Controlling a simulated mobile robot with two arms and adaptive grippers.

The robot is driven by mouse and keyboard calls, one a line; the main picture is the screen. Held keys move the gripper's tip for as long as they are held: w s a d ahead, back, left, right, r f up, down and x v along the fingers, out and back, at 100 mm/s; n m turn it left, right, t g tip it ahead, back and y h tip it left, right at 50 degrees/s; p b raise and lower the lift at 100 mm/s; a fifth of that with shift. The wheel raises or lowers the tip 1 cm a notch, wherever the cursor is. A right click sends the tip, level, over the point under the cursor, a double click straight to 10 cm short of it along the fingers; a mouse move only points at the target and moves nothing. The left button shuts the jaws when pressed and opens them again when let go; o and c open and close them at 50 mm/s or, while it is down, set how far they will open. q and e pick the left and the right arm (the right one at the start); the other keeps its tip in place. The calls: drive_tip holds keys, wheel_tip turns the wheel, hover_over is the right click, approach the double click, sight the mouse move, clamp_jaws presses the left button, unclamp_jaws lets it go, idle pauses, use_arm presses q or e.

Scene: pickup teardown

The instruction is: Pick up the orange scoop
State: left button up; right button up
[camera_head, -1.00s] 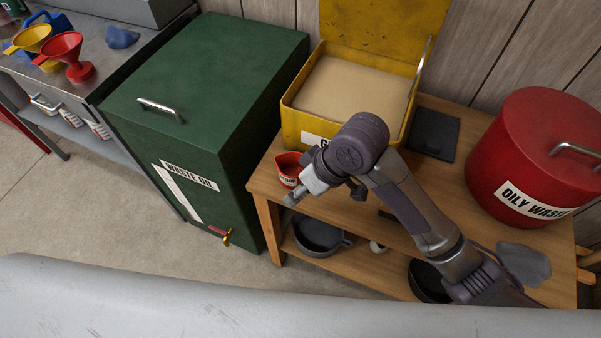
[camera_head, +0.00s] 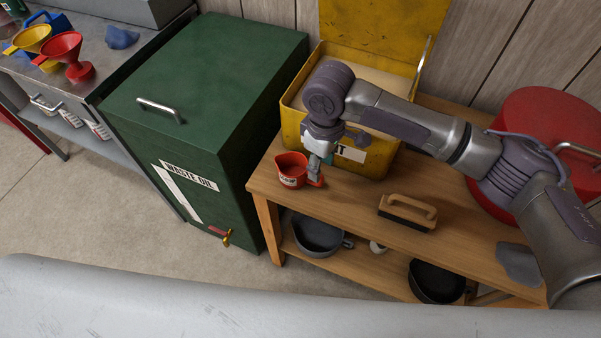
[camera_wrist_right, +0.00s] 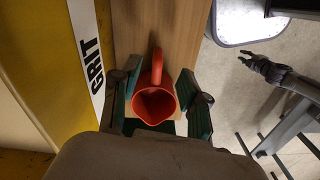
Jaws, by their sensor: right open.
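The orange scoop (camera_head: 289,169), a small cup with a handle and a dark-lettered white label, stands on the wooden bench near its left end. My right gripper (camera_head: 315,176) points down at the scoop's right side. In the right wrist view, the scoop (camera_wrist_right: 154,104) lies between the spread teal-padded fingers of my right gripper (camera_wrist_right: 157,90), its handle pointing up in the picture. The fingers are open, and I see no clear grip on it. A small dark gripper-like shape, apparently my left gripper (camera_wrist_right: 258,65), shows at the right of that view; its jaw state is unclear.
The yellow grit bin (camera_head: 292,122) stands behind the scoop, its lid raised. The green waste oil cabinet (camera_head: 215,85) is to the left. A brush (camera_head: 408,211) lies on the bench (camera_head: 350,205); the red oily waste can (camera_head: 530,110) stands right. Pans (camera_head: 437,281) sit below.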

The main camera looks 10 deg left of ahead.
wheel_tip(320, 180, down, 7)
drive_tip(key=shift+w+d+r, duration=0.1)
drive_tip(key=shift+r, duration=0.1)
idle(0.3)
clamp_jaws()
